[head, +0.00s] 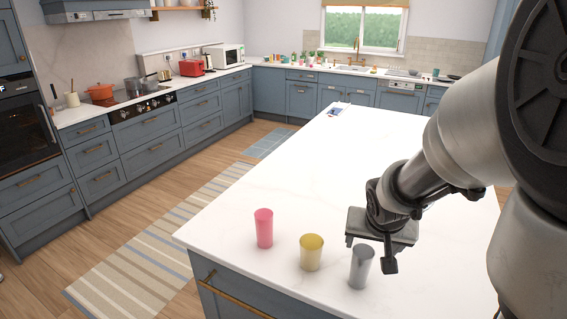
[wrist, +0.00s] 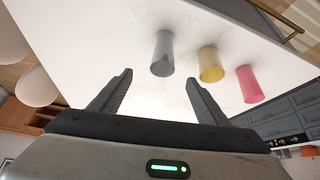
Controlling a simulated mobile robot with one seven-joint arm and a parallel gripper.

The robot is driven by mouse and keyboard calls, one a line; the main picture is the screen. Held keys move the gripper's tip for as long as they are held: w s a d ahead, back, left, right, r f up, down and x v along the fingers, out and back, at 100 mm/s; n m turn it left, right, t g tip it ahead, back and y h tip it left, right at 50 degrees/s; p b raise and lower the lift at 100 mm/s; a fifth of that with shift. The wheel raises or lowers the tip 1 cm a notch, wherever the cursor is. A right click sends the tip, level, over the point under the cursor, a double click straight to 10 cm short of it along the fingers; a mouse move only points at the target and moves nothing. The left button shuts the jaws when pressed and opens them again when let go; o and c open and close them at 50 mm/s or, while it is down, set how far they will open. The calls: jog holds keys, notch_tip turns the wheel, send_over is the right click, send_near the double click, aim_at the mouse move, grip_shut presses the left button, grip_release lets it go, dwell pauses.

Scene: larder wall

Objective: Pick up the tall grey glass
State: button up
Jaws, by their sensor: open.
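The tall grey glass (head: 360,268) stands upright on the white island top, near its front edge. It is the rightmost of a row of three cups in the head view. In the wrist view the grey glass (wrist: 163,54) lies ahead of my gripper (wrist: 158,82), roughly in line with the gap between the fingers. My gripper (head: 369,258) is open and empty, just behind and above the glass in the head view. No finger visibly touches the glass.
A yellow cup (head: 311,253) stands left of the grey glass, and a pink cup (head: 264,228) stands further left. The island top (head: 290,165) is clear behind them. A small blue item (head: 335,111) lies at its far end.

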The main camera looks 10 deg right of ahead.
aim_at(362, 259)
jog(key=b+x, duration=0.5)
jog(key=x, duration=0.5)
jog(key=shift+w+f+b, duration=0.1)
jog(key=shift+f+b, duration=0.15)
jog(key=shift+b, duration=0.05)
jog(key=b+x, duration=0.2)
jog(key=x, duration=0.1)
jog(key=a+b+x, duration=0.1)
jog(key=shift+w+d+f, duration=0.15)
jog(key=shift+f, duration=0.3)
jog(key=shift+w+d+f+b, duration=0.1)
jog(key=shift+w+f+b, duration=0.1)
jog(key=shift+b, duration=0.1)
jog(key=shift+r, duration=0.15)
jog(key=c, duration=1.3)
jog(key=shift+r, duration=0.1)
